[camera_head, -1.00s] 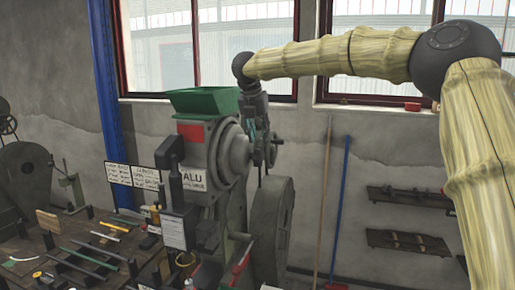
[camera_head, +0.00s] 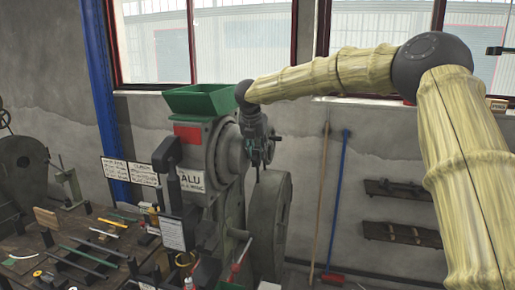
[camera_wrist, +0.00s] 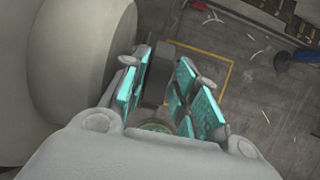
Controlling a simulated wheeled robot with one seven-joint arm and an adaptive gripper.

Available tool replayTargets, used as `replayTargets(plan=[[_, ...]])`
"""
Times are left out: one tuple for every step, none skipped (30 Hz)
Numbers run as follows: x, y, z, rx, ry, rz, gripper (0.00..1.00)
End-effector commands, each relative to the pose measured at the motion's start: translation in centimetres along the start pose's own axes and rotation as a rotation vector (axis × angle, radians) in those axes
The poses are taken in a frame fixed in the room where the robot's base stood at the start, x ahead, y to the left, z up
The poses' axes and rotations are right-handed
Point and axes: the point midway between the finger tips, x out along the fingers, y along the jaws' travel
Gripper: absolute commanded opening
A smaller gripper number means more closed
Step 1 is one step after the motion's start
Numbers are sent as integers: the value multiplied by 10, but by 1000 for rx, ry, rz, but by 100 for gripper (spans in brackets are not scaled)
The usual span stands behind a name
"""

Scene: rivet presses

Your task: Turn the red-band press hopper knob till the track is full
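The red-band press (camera_head: 187,133) stands at centre in the head view, with a red band, an ALU label and a green hopper (camera_head: 203,99) on top. My gripper (camera_head: 258,152) points down at the right side of the press body, below the hopper. In the wrist view my gripper (camera_wrist: 160,85) has its teal-padded fingers spread. A dark grey block (camera_wrist: 157,72) shows between them; I cannot tell if it is the knob or if the fingers touch it. The knob cannot be made out in the head view, and the track's filling cannot be seen.
The pale rounded press casing (camera_wrist: 85,65) is close to the left finger. A large grey wheel (camera_head: 270,225) stands below my gripper. A workbench (camera_head: 60,262) with rods and tools is at left. A broom (camera_head: 338,210) leans on the wall at right. Scraps lie on the floor.

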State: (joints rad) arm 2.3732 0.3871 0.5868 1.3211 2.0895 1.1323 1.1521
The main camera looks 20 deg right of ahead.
Motion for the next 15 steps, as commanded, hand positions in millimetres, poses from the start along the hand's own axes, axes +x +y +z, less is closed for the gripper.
replayTargets(plan=[[3, 0, 0, -1, 0, -1, 29], [5, 0, 0, -1, 0, -1, 29], [7, 0, 0, 0, 0, -1, 29], [9, 0, 0, 0, 0, -1, 29], [10, 0, 0, 0, 0, -1, 29], [11, 0, 0, 0, 0, -1, 29], [12, 0, 0, 0, 0, -1, 29], [12, 0, 0, 0, -1, -1, 29], [12, 0, 0, 0, -1, -1, 29], [12, 0, 0, 0, -1, -1, 29], [12, 0, 0, 0, -1, -1, 29], [12, 0, 0, 0, -1, -1, 29], [12, 0, 0, 0, -1, 0, 29], [12, 0, 0, 0, -1, 0, 29], [12, 0, 0, 0, -1, 0, 24]])
